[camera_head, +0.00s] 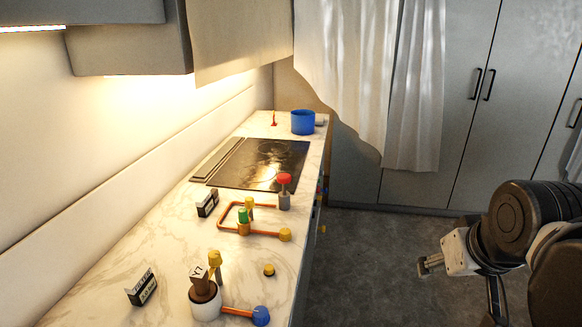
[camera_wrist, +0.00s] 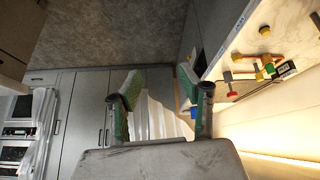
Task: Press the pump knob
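A red knob (camera_head: 284,178) tops a short grey cylinder (camera_head: 284,200) on the marble counter, at its right edge just before the black cooktop. It looks like the pump knob, but I cannot be sure. It also shows in the wrist view (camera_wrist: 228,76), towards the right. My gripper (camera_head: 430,265) is off the counter to the right, over the floor, well apart from the knob. In the wrist view my gripper (camera_wrist: 160,80) has its two fingers spread, with nothing between them.
Orange piping with a green-topped valve (camera_head: 243,215) lies before the red knob. Nearer are a white cup (camera_head: 205,306), a blue knob (camera_head: 261,316) and a small yellow piece (camera_head: 269,270). A blue pot (camera_head: 302,122) stands far back. The floor (camera_head: 380,250) between counter and arm is clear.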

